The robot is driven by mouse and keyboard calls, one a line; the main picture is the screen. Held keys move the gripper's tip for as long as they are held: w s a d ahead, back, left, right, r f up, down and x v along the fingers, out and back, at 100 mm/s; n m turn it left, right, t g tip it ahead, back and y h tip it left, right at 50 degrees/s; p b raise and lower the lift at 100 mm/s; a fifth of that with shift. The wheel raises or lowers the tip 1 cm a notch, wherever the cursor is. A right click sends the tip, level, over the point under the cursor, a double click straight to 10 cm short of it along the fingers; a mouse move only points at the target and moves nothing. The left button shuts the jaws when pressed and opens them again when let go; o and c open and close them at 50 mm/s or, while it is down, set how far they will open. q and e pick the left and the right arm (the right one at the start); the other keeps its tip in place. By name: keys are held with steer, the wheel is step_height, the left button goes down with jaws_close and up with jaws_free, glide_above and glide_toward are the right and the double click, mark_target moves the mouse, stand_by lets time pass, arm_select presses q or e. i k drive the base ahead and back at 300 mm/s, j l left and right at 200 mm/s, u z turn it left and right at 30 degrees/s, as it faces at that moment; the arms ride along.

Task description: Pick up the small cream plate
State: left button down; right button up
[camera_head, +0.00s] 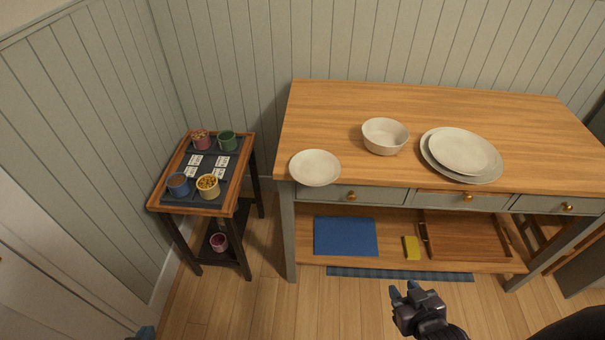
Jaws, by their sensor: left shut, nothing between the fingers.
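The small cream plate (315,168) lies flat on the wooden table top (330,115), near its front left corner. Its near rim reaches the front edge. My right gripper (402,291) is in front of the table, low in the picture, to the right of the plate and well apart from it. Its two fingertips are spread and nothing is between them. Only a tip of my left gripper (147,332) shows at the bottom edge, far to the lower left of the plate. It is shut and empty.
A cream bowl (385,136) and two stacked larger plates (463,152) stand right of the plate. A small side table (218,208) with several cups is at left. The lower shelf holds a blue mat (345,236), a yellow block (411,248) and a wooden tray (465,236).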

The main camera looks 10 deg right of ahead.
mark_target(311, 168)
steer(key=k+j, duration=0.1)
steer(key=j, duration=0.7)
steer(key=k+j, duration=0.1)
steer(key=j, duration=0.65)
